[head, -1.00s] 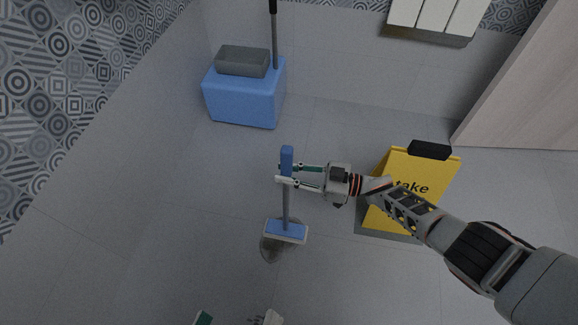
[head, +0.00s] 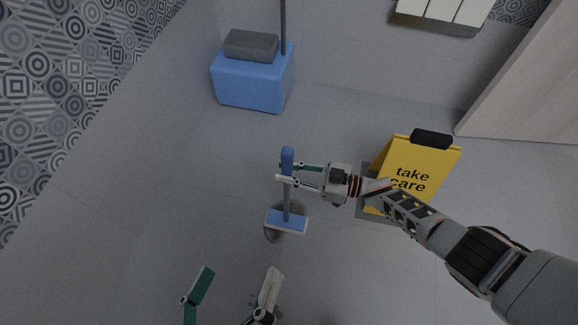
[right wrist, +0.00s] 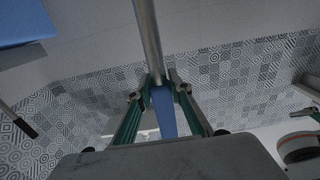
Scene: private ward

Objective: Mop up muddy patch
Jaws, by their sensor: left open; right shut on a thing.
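The mop (head: 287,196) has a blue grip, a grey shaft and a flat blue head with a pale pad. My right gripper (head: 284,172) is shut on its shaft just below the blue grip; the shaft and blue grip also show between the fingers in the right wrist view (right wrist: 148,40). The muddy patch (head: 271,236) is a dark, roundish stain on the floor. My left gripper (head: 240,272) is open and empty at the bottom of the head view.
A blue bucket (head: 252,88) with a grey top and an upright pole stands near the back wall. A yellow "take care" sign (head: 412,172) stands on the right, partly behind my right arm. The floor between bucket and mop is clear.

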